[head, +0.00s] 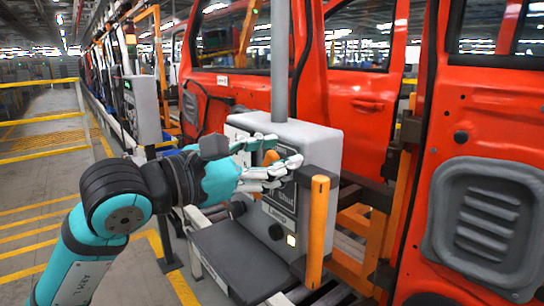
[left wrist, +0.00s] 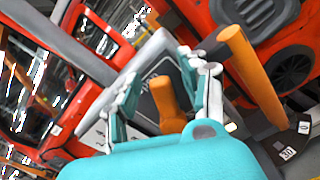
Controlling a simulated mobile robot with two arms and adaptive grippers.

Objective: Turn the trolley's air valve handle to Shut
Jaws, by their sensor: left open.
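The trolley's grey box (head: 325,147) stands in the middle of the head view, with a dark label panel on its front. The orange valve handle (head: 270,158) is on this front, partly hidden by my gripper's fingers. It also shows in the left wrist view (left wrist: 168,103), as a stubby orange grip in front of the dark panel. My left gripper (head: 287,151) is open at the box's front. In the left wrist view its fingers (left wrist: 163,68) stand on both sides of the handle, with gaps visible. I cannot tell any contact. My right gripper is not in view.
An orange post (head: 318,230) stands just right of the fingers; it also shows in the left wrist view (left wrist: 252,75). A dark flat shelf (head: 235,260) lies below the gripper. Red car doors (head: 360,108) are behind the box. The floor at left is clear, with yellow lines.

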